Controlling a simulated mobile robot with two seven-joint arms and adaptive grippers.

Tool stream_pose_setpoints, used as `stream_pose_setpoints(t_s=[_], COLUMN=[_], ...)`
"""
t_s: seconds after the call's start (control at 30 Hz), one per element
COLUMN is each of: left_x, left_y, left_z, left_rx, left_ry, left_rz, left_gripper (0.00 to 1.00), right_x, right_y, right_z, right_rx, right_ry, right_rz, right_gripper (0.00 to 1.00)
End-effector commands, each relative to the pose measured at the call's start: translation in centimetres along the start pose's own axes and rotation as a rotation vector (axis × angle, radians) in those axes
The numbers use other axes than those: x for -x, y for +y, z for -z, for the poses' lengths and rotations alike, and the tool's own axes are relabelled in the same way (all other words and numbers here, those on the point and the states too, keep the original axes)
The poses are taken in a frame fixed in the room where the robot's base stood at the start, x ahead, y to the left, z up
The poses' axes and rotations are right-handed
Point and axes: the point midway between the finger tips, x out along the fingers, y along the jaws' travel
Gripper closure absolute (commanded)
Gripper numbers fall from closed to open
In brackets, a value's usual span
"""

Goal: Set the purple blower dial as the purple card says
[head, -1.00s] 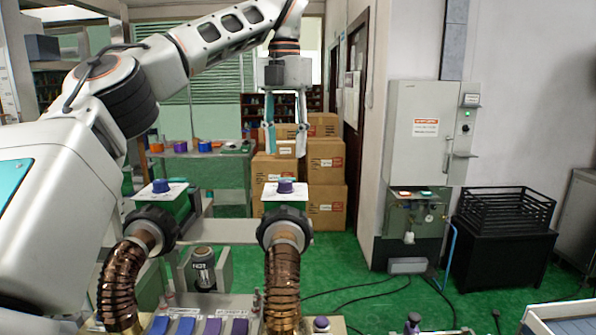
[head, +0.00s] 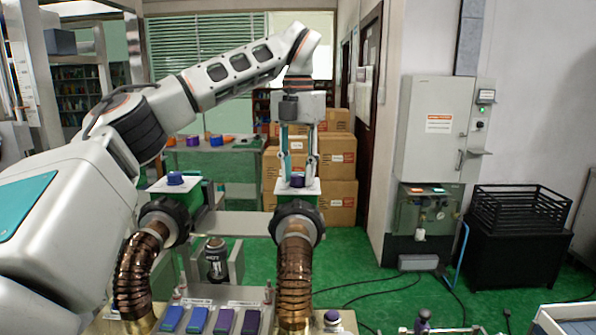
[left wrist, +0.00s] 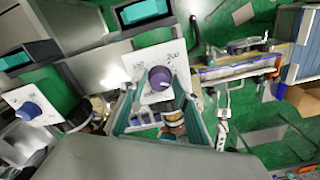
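The purple dial (head: 297,180) sits on a white plate on the green blower box above the right bronze hose. It also shows in the left wrist view (left wrist: 158,78), with printed numbers around it, one looking like 200; its exact setting is unclear. My left gripper (head: 298,177) points down over this dial, with teal fingers apart on either side of it. I cannot tell whether they touch it. Two purple cards (head: 224,321) (head: 250,321) stand at the bottom edge beside blue ones; their writing is not readable. My right gripper is not in view.
A blue dial (head: 175,179) sits on a similar blower to the left. A dark canister (head: 216,260) stands between the two hoses. Cardboard boxes (head: 340,170) are stacked behind, and a grey wall cabinet (head: 430,130) hangs at the right.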

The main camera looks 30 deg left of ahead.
Motion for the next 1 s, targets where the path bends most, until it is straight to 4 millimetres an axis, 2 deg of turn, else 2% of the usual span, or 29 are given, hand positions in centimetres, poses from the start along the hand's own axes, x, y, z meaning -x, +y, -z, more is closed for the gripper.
stream_pose_setpoints(t_s=[0.03,0.1,0.57,1.0], left_x=[0.01,0.01,0.03,0.08], left_y=[-0.01,-0.01,0.0,-0.01], left_z=[0.0,0.0,0.0,0.01], left_rx=[0.0,0.0,0.077,0.44], left_ry=[0.0,0.0,0.0,0.0], left_rz=[0.0,0.0,0.0,0.0], left_gripper=[0.86,0.99,0.99,0.99], right_x=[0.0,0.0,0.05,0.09], right_y=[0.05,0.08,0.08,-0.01], right_z=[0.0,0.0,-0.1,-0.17], right_rx=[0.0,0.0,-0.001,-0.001], right_ry=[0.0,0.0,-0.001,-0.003], right_rz=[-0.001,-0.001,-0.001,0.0], right_gripper=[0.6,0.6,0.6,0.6])
